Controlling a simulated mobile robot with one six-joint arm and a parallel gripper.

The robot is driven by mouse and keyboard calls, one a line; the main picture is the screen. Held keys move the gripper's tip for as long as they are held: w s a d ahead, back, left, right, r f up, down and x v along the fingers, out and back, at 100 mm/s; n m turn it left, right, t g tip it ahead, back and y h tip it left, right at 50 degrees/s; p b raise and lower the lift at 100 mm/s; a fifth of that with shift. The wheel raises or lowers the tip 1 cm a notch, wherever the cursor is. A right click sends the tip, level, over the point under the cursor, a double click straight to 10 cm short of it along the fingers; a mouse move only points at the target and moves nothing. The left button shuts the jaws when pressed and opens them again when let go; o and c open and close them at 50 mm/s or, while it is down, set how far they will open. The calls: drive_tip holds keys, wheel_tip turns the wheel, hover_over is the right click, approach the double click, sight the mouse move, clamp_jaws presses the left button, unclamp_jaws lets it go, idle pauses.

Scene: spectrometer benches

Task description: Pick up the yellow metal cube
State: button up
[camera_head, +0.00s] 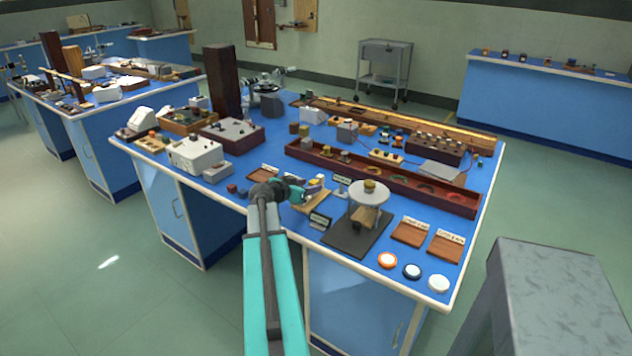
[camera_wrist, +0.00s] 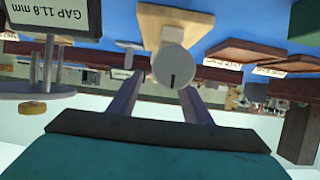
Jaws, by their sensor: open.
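My gripper (camera_head: 312,186) is over the front edge of the near blue bench. In the wrist view its two fingers (camera_wrist: 158,88) are spread with nothing held between them. Beyond them is a grey slotted cylinder on a wooden base (camera_wrist: 178,22). A brass-yellow piece (camera_head: 370,186) sits on a round grey platform to the right of my gripper. It also shows in the wrist view (camera_wrist: 32,107), looking rounded rather than cubic. A small olive-yellow block (camera_head: 304,130) stands farther back. I cannot tell for sure which is the yellow metal cube.
The platform's dark base plate (camera_head: 345,238) and a small label sign (camera_head: 319,220) are close to my gripper. A long dark-red tray (camera_head: 400,182) lies behind. Wooden label pads (camera_head: 408,234) and round discs (camera_head: 411,271) line the right front. A grey pedestal (camera_head: 550,275) stands at right.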

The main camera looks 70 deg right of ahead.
drive_tip(key=shift+x, duration=0.95)
drive_tip(key=shift+a, duration=0.1)
clamp_jaws()
